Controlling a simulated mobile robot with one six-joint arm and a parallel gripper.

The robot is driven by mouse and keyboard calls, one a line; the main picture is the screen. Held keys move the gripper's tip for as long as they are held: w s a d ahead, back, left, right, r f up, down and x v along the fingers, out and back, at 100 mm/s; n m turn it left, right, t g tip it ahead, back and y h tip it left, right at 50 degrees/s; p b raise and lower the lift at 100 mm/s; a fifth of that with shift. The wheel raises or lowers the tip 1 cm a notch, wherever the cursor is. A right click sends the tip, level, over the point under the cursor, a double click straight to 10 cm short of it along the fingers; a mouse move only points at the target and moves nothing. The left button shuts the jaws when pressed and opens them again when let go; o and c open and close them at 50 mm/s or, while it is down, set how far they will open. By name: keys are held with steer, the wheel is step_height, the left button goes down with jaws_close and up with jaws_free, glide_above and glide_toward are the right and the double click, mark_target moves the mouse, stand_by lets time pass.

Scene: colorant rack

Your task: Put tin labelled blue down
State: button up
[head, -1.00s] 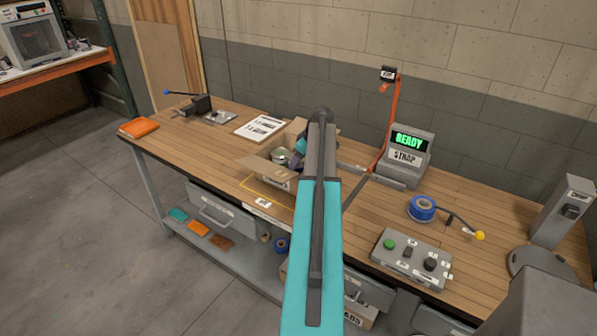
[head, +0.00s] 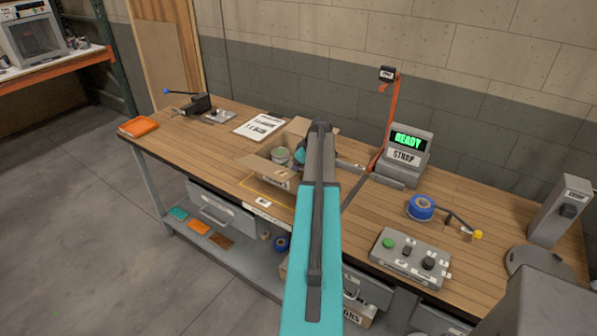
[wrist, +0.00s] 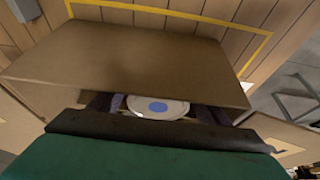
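A tin with a pale lid and a blue round mark (wrist: 158,107) sits between the two dark fingers of my gripper (wrist: 157,112) in the wrist view. The fingers lie close against both sides of its lid, and they appear shut on it. The tin's lower part is hidden. In the head view my gripper (head: 299,156) is at the open cardboard box (head: 279,178), partly hidden behind my arm. A pale tin top (head: 280,154) shows in the box, left of the gripper; I cannot tell whether it is the held one.
A box flap (wrist: 130,55) spans the wrist view beyond the tin. A yellow outline (head: 250,190) marks the bench by the box. A printed sheet (head: 259,126), a strap machine (head: 402,160), blue tape (head: 421,207) and a button panel (head: 410,258) stand around it.

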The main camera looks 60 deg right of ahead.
steer(key=shift+o, duration=0.7)
steer(key=shift+r, duration=0.2)
steer(key=b+v, duration=0.3)
steer(key=v, duration=0.9)
stand_by(0.6)
